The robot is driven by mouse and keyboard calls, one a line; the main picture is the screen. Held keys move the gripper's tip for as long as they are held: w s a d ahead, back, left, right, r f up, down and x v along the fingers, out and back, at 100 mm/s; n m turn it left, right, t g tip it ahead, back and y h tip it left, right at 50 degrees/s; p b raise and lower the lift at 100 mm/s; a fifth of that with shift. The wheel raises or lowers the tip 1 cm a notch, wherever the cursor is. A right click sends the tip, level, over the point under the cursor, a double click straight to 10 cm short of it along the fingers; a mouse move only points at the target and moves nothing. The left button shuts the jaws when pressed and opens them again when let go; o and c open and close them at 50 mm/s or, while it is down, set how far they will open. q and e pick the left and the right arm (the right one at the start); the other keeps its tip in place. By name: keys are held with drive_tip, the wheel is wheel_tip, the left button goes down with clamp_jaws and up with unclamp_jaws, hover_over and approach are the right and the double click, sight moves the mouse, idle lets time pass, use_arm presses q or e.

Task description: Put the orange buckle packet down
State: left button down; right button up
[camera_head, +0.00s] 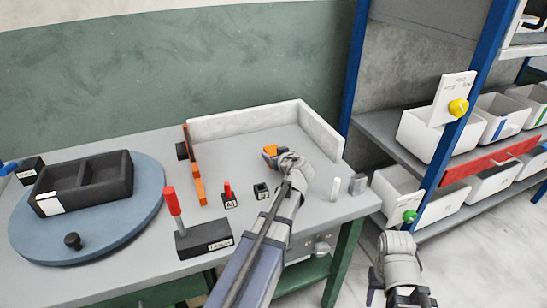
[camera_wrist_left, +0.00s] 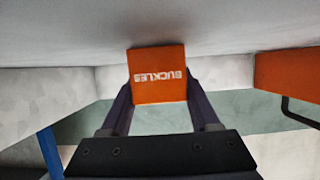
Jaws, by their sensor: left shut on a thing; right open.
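The orange buckle packet (camera_head: 270,150) is at the tip of my left gripper (camera_head: 275,157), over the walled part of the grey bench top. In the left wrist view the packet (camera_wrist_left: 158,76), marked BUCKLES, sits between the two dark fingers of my left gripper (camera_wrist_left: 158,100), which is shut on it. The packet is close to the pale surface in that view; I cannot tell whether it touches. My right gripper (camera_head: 402,292) is open and empty at the lower right, away from the bench.
A low white wall (camera_head: 250,122) borders the bench's back and right, with an orange panel (camera_head: 194,165) on the left. A blue turntable (camera_head: 130,225) bears a black two-part tray (camera_head: 85,180). A red-handled lever (camera_head: 172,202) stands in front. White bins (camera_head: 425,135) fill the right shelf.

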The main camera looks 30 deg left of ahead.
use_arm(q)
drive_tip(key=shift+f, duration=0.15)
drive_tip(key=shift+s+f+b, duration=0.15)
drive_tip(key=shift+b, duration=0.3)
